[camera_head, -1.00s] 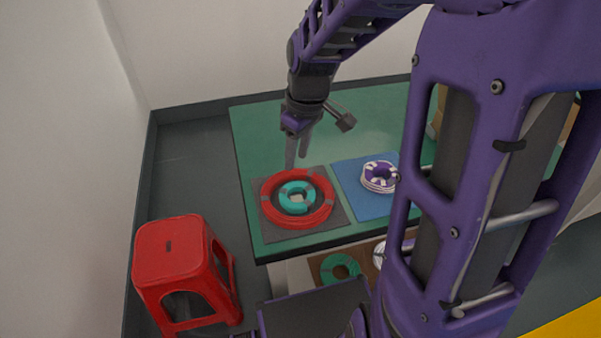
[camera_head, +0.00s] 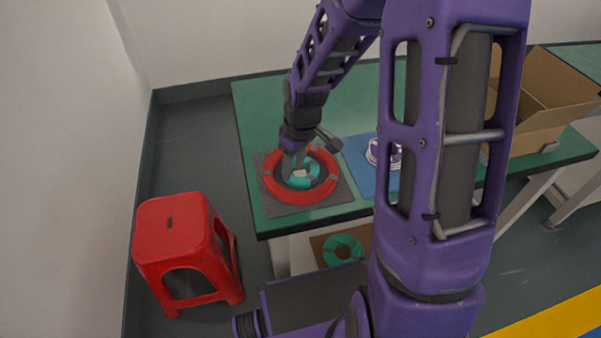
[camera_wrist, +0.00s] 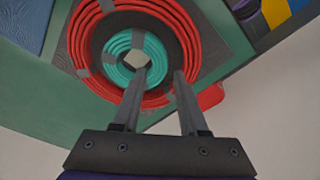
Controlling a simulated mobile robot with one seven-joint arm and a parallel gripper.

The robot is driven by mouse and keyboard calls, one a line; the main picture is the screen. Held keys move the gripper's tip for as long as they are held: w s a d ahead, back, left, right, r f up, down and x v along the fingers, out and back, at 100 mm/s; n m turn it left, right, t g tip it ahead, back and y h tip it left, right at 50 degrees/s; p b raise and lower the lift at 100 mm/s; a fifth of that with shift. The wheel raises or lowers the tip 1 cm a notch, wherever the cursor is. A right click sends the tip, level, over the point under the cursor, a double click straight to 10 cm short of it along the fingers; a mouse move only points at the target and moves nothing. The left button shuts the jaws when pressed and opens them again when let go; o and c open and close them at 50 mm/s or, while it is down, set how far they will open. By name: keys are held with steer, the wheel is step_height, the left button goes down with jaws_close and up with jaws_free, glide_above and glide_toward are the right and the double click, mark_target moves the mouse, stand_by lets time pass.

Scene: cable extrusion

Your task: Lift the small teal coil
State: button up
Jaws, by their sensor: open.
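The small teal coil (camera_head: 313,171) lies inside the larger red coil (camera_head: 325,190) on a dark grey mat (camera_head: 342,190) at the table's near left corner. In the wrist view the teal coil (camera_wrist: 122,40) is a ring with grey tape bands, inside the red coil (camera_wrist: 78,40). My gripper (camera_head: 291,172) is over the left part of the coils, its fingers apart and empty. In the wrist view my gripper (camera_wrist: 160,75) has its left fingertip at the teal coil's near edge and its right fingertip over the red coil. Whether the fingertips touch either coil I cannot tell.
A purple and white coil (camera_head: 372,155) lies on a blue mat (camera_head: 362,172) to the right, partly hidden by my arm. An open cardboard box (camera_head: 545,95) stands further right. A green coil (camera_head: 342,250) lies on a lower shelf. A red stool (camera_head: 185,245) stands at left.

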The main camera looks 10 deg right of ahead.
mark_target(292, 178)
steer(key=f, duration=0.3)
steer(key=shift+w+a+f+b, duration=0.2)
steer(key=shift+w+f+b, duration=0.1)
steer(key=shift+f, duration=0.05)
jaws_close()
